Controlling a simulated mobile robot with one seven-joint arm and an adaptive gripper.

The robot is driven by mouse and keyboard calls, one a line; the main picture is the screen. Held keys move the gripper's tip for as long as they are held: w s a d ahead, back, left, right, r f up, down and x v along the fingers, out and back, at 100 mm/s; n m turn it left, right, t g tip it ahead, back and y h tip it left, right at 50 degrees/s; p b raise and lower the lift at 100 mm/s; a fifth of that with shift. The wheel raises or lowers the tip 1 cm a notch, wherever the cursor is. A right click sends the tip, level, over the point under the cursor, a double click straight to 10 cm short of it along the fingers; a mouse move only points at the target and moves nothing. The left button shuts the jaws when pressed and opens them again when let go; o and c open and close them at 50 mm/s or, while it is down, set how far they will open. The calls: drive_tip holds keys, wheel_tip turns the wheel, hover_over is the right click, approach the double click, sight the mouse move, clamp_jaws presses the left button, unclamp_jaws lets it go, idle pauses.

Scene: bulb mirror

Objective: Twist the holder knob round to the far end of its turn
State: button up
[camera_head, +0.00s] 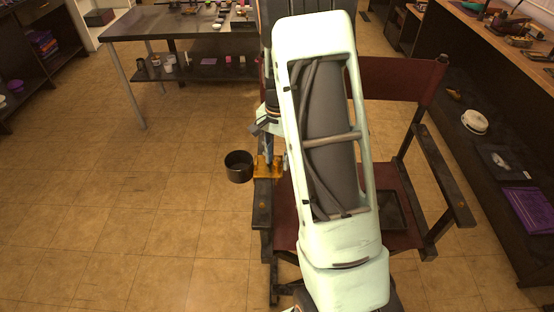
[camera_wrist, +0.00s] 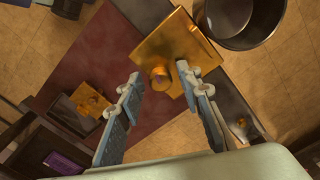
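The holder is a black round cup (camera_head: 238,166) on a gold bracket (camera_head: 266,168) at the left armrest of a dark red folding chair. In the wrist view the cup (camera_wrist: 242,18) is at the upper right and the gold bracket (camera_wrist: 187,38) is at the top middle. A small gold knob (camera_wrist: 160,77) sticks out from the bracket. My gripper (camera_wrist: 159,80) is open, with its fingertips on either side of the knob. I cannot tell whether either finger touches it. In the head view my arm hides most of the gripper and the knob.
The chair's armrest (camera_head: 262,208) runs beside the bracket. A dark tray (camera_wrist: 72,118) with a gold piece (camera_wrist: 92,100) lies on the red seat. A table (camera_head: 185,27) stands behind, and a workbench (camera_head: 515,45) is at right. The floor left of the cup is clear.

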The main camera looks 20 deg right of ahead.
drive_tip(key=shift+c, duration=0.6)
clamp_jaws()
drive_tip(key=n+b, duration=0.1)
drive_tip(key=n, duration=1)
drive_tip(key=shift+o, duration=0.6)
unclamp_jaws()
drive_tip(key=m, duration=0.4)
drive_tip(key=shift+m, duration=0.3)
drive_tip(key=m, duration=0.4)
drive_tip(key=shift+m, duration=0.3)
